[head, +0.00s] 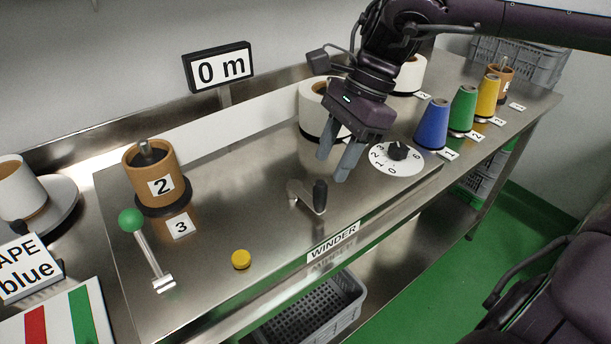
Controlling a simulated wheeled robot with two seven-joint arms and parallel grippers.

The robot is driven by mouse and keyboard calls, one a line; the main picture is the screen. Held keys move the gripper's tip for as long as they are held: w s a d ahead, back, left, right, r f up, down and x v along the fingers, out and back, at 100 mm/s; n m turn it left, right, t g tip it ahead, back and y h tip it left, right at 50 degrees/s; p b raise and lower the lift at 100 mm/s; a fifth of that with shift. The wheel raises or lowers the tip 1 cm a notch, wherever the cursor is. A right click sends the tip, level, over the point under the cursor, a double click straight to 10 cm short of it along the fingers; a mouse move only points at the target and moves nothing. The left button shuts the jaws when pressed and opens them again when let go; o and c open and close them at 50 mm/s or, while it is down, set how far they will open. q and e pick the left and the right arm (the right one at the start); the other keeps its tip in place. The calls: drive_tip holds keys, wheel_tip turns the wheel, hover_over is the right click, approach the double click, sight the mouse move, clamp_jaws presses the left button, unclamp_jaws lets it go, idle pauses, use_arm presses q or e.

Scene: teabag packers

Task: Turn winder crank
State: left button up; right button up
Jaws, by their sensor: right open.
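The winder crank (303,196) is a short metal arm with a black upright handle (320,195). It sits on the steel winder top, behind the label reading WINDER (333,242). My right gripper (337,162) is open and points down, above and slightly behind the crank handle. Its fingers look empty and apart from the handle. A white roll (312,100) stands behind the gripper and is partly hidden by it. A display (219,67) at the back reads 0 m. My left gripper is not in view.
Right of the crank are a numbered dial (398,152) and a row of coloured cones, including a blue one (432,125). Left are a yellow button (241,259), a green-knobbed lever (131,220) and a brown spool (152,171). The top between button and crank is clear.

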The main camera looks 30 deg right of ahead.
sight(320, 192)
drive_tip(key=f, duration=0.1)
drive_tip(key=a+f, duration=0.1)
drive_tip(key=s+f, duration=0.1)
drive_tip(key=shift+a+f, duration=0.3)
drive_tip(key=shift+w+x, duration=0.25)
drive_tip(key=shift+x, duration=0.9)
drive_tip(key=shift+a+f, duration=0.1)
drive_tip(key=shift+f, duration=0.35)
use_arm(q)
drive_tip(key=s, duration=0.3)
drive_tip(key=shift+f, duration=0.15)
use_arm(e)
clamp_jaws()
